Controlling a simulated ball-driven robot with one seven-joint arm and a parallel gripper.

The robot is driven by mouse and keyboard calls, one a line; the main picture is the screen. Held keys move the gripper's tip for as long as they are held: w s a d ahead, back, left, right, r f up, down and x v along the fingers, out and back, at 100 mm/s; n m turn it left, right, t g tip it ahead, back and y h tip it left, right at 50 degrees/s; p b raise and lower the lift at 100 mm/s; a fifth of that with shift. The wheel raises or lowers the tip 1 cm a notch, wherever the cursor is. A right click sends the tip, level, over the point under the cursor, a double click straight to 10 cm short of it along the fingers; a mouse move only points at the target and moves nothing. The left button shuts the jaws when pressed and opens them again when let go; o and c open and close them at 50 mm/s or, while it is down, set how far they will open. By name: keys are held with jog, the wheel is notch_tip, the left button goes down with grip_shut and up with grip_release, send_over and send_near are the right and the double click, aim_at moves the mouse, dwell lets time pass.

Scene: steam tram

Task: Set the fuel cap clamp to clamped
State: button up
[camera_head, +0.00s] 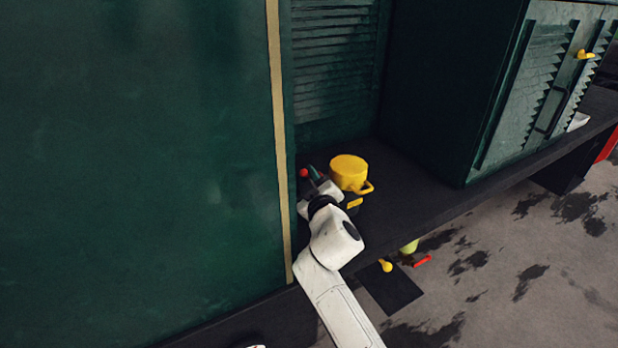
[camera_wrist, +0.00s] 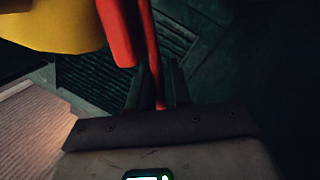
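A yellow round fuel cap (camera_head: 349,168) stands on the dark ledge beside the green louvred wall, with a small yellow lug on its right side. My gripper (camera_head: 314,173) is just left of the cap, at the end of my white arm. A small red knob (camera_head: 304,172) shows left of the gripper. In the wrist view, a red bar (camera_wrist: 153,50) runs between the two dark fingers of my gripper (camera_wrist: 158,80). Whether the fingers press on it is unclear. A wider red piece (camera_wrist: 116,32) lies beside it, next to the yellow part (camera_wrist: 60,28). The clamp's setting cannot be told.
A large green panel (camera_head: 140,150) with a tan edge strip stands close on the left. A green louvred cabinet (camera_head: 530,85) stands on the ledge at right. Bare ledge (camera_head: 420,205) lies right of the cap.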

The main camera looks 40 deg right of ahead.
grip_shut()
jog(key=shift+r, duration=0.1)
